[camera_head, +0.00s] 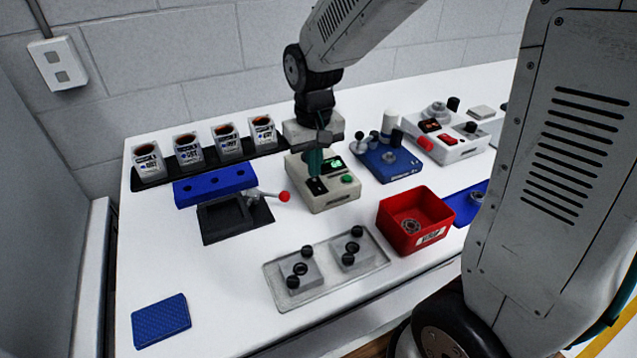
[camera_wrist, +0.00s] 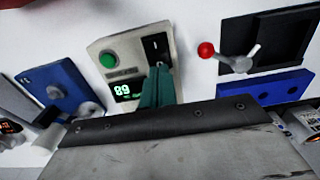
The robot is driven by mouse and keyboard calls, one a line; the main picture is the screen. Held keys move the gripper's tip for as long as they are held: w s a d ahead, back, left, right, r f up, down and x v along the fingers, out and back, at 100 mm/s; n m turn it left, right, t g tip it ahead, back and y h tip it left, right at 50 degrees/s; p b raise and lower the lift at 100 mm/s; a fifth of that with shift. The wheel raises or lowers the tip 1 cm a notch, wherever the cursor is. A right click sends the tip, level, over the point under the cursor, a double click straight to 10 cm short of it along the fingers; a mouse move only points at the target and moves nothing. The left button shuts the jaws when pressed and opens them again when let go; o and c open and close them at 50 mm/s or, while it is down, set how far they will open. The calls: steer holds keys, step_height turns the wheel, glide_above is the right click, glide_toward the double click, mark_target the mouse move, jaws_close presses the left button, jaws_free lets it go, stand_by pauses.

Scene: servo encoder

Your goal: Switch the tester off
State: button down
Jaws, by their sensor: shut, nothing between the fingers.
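The tester (camera_head: 334,200) is a pale box in the middle of the table. Its green display (camera_head: 333,164) is lit, and in the wrist view the display (camera_wrist: 122,91) appears to read 89. A round green button (camera_head: 347,179) sits on its top, and it also shows in the wrist view (camera_wrist: 108,61). A black rocker switch (camera_head: 317,186) is on the panel; it shows in the wrist view (camera_wrist: 155,46) just beyond the fingertips. My gripper (camera_head: 316,172) is shut and empty, with its teal fingertips (camera_wrist: 158,70) over the panel beside the switch. I cannot tell whether they touch it.
A black fixture with a red-knobbed lever (camera_head: 284,197) stands left of the tester, by a blue block (camera_head: 215,187). A blue device (camera_head: 389,166) and a red bin (camera_head: 400,237) are to the right. A tray (camera_head: 325,285) lies in front. The front left is mostly clear.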

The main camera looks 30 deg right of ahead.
mark_target(315, 181)
steer(key=shift+f, duration=0.85)
stand_by(0.3)
steer(key=shift+r, duration=3.55)
steer(key=shift+s, duration=0.1)
steer(key=s+d+r, duration=0.1)
steer(key=s+r, duration=0.2)
steer(key=s, duration=0.8)
steer(key=s+d+r+t, duration=0.1)
steer(key=s+d+r, duration=0.1)
steer(key=s, duration=0.8)
steer(key=shift+s+d+r, duration=0.15)
steer(key=shift+s+r, duration=0.25)
steer(key=shift+r, duration=0.1)
